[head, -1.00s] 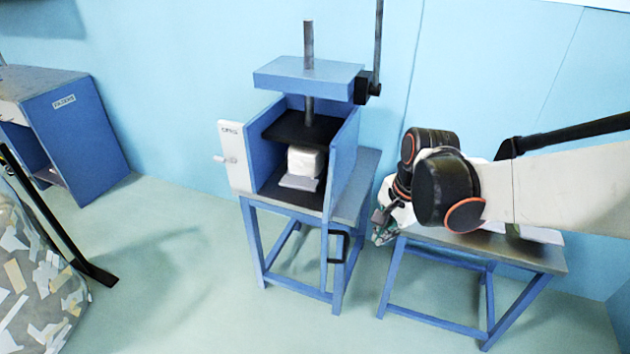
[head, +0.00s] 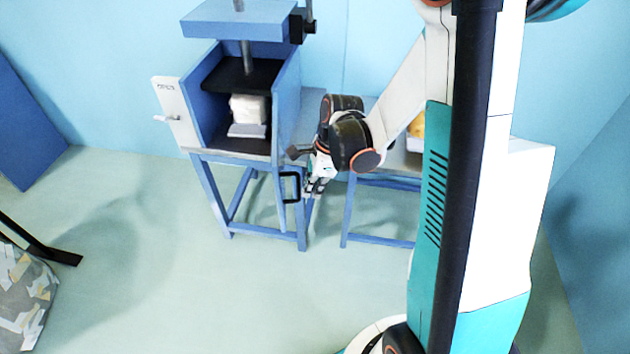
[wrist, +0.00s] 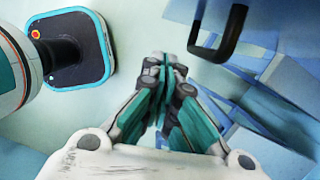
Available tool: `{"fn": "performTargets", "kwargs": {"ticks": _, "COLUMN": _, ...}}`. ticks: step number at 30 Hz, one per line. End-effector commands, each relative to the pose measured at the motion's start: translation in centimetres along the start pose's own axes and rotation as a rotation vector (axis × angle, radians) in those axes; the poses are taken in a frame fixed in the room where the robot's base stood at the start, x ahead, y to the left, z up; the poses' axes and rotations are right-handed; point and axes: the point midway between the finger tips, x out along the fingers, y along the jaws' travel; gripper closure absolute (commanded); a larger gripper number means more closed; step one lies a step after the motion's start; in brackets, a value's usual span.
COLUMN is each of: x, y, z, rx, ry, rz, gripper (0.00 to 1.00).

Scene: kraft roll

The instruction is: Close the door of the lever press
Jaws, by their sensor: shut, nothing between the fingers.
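The lever press (head: 240,20) is a blue box on a blue-legged stand. Its front is open, with a pale block (head: 249,110) inside under a dark plate. A narrow blue upright, apparently the open door seen nearly edge-on (head: 281,205), stands at the box's front right and reaches down beside the stand. A black loop handle (head: 290,187) is on its right side. My gripper (head: 313,190) is shut and empty, just right of the handle, with a small apparent gap. In the wrist view the handle (wrist: 232,35) lies beyond and right of the shut fingertips (wrist: 164,62).
A white panel (head: 176,110) with a small lever is on the press's left side. A second blue-legged table (head: 385,184) stands to the right, partly hidden by my arm. A bin of scraps (head: 25,300) is at lower left. The floor before the press is clear.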

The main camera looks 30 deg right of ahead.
Motion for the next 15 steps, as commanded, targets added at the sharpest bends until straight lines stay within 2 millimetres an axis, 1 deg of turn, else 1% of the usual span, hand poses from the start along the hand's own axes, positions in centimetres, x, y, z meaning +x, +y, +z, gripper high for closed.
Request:
{"fn": "performTargets", "kwargs": {"ticks": 1, "x": 1.4, "y": 0.0, "z": 0.0, "rx": -0.002, "ry": 0.0, "rz": 0.0, "gripper": 1.0}}
{"fn": "performTargets", "kwargs": {"ticks": 5, "x": 3.8, "y": 0.0, "z": 0.0, "rx": -0.001, "ry": 0.0, "rz": 0.0, "gripper": 1.0}}
{"fn": "performTargets", "kwargs": {"ticks": 6, "x": 3.6, "y": 0.0, "z": 1.0, "rx": -0.005, "ry": 0.0, "rz": 0.001, "gripper": 1.0}}
{"fn": "performTargets", "kwargs": {"ticks": 9, "x": 3.8, "y": 0.1, "z": 2.3, "rx": -0.004, "ry": 0.0, "rz": 0.001, "gripper": 1.0}}
{"fn": "performTargets", "kwargs": {"ticks": 12, "x": 4.0, "y": 0.1, "z": 3.2, "rx": -0.003, "ry": 0.0, "rz": 0.001, "gripper": 1.0}}
{"fn": "performTargets", "kwargs": {"ticks": 15, "x": 4.0, "y": 0.0, "z": 3.7, "rx": -0.002, "ry": 0.0, "rz": 0.0, "gripper": 1.0}}
